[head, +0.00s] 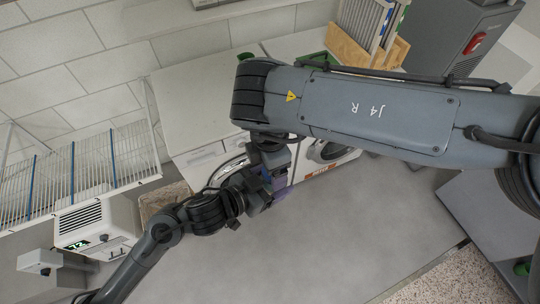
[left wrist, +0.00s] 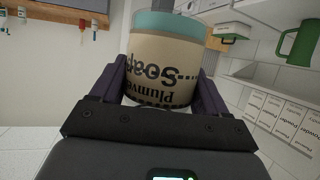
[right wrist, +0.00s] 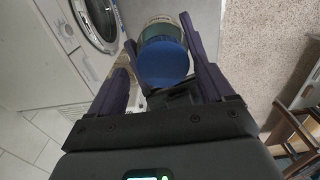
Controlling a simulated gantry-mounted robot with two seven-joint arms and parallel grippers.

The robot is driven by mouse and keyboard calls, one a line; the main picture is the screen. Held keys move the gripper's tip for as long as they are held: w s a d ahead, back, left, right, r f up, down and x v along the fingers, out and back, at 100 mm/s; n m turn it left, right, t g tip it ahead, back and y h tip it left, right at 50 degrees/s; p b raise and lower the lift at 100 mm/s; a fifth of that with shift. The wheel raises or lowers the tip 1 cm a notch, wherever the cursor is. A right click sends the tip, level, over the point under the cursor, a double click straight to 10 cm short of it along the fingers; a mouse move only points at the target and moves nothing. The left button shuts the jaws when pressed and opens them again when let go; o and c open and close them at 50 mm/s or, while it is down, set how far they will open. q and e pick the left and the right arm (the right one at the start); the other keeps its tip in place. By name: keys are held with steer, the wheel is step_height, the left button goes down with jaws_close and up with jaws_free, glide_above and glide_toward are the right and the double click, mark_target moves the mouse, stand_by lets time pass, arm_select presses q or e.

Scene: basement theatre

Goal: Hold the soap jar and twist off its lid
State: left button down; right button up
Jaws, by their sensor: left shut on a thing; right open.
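The soap jar (left wrist: 160,70) fills the middle of the left wrist view, with a beige label reading "Soap" and a teal band; its lettering appears inverted there. My left gripper (head: 262,196) is shut on the jar's sides, with a purple finger on each side. The round blue lid (right wrist: 162,62) faces the right wrist camera and sits on the jar's end. My right gripper (right wrist: 160,38) is open, its purple fingers on either side of the lid and apart from it. In the head view my own arms and grippers mostly hide the jar and lid.
Front-loading washers (head: 327,150) stand behind the grippers. A white box with a display (head: 97,230) and a wire rack (head: 80,178) are at left. A wooden holder (head: 365,50) stands at the back. Grey floor (head: 360,225) in front is clear.

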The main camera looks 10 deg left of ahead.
steer(key=shift+f, duration=0.4)
steer(key=c, duration=1.1)
steer(key=n, duration=0.4)
steer(key=shift+r+n, duration=0.1)
steer(key=shift+n, duration=0.2)
steer(key=n, duration=0.5)
steer(key=shift+s+d+n, duration=0.1)
steer(key=shift+n, duration=0.2)
steer(key=o, duration=1)
steer(key=shift+o, duration=0.9)
steer(key=shift+s, duration=0.1)
